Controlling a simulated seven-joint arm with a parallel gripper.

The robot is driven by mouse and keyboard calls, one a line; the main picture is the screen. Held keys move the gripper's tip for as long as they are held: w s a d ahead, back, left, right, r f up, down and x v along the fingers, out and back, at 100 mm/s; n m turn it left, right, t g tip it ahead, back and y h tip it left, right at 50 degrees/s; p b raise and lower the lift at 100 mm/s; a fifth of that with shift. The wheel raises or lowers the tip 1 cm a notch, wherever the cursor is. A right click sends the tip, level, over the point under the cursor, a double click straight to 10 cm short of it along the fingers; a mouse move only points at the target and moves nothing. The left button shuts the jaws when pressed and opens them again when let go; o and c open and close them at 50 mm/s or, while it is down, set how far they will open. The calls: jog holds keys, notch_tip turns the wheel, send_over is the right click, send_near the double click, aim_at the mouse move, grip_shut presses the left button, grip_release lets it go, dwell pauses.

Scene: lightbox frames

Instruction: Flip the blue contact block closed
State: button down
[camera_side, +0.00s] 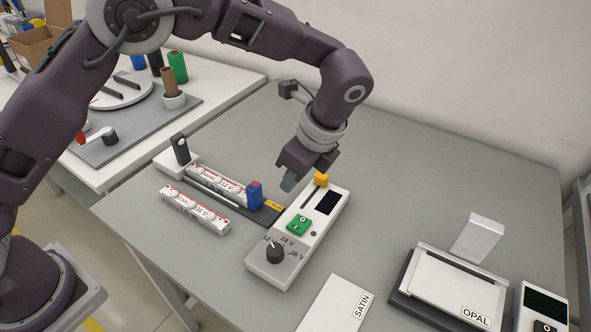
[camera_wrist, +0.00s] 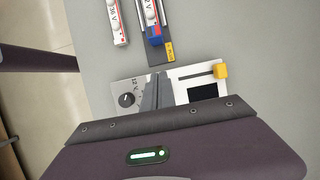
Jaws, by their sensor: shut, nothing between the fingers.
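The blue contact block (camera_side: 254,194) stands upright at the right end of the black rail (camera_side: 261,214), with a red patch at its top. It also shows in the wrist view (camera_wrist: 155,37), at the end of a white strip. The 12 V strip (camera_side: 219,181) lies along the rail, against the block. My gripper (camera_side: 288,184) is shut and empty, pointing down just right of the block and apart from it, above the white control box (camera_side: 266,268). In the wrist view its fingers (camera_wrist: 153,93) hide part of that box.
The box carries a black dial (camera_side: 274,252), a green button (camera_side: 298,223), a dark screen (camera_side: 328,202) and a yellow slider (camera_side: 321,179). Another white strip (camera_side: 194,209) lies in front of the rail. A SATIN sheet (camera_side: 332,307) and an OPAL panel (camera_side: 445,285) lie right.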

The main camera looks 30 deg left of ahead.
jog(key=shift+v, duration=1.5)
jog(key=shift+r, duration=0.1)
jog(key=s+a+r+n+t+h, duration=0.25)
jog(key=s+a+r+n, duration=0.65)
jog(key=r, duration=0.5)
jog(key=s+a+n+t, duration=0.1)
jog(key=s+a+n, duration=0.1)
jog(key=s, duration=0.3)
jog(key=s+a+n+t+h, duration=0.1)
jog(key=s+a+n, duration=0.1)
jog(key=s+n, duration=0.2)
jog(key=s+a+f+n+t, duration=0.1)
jog(key=s+a+n, duration=0.2)
jog(key=s, duration=0.4)
jog(key=shift+h, duration=0.35)
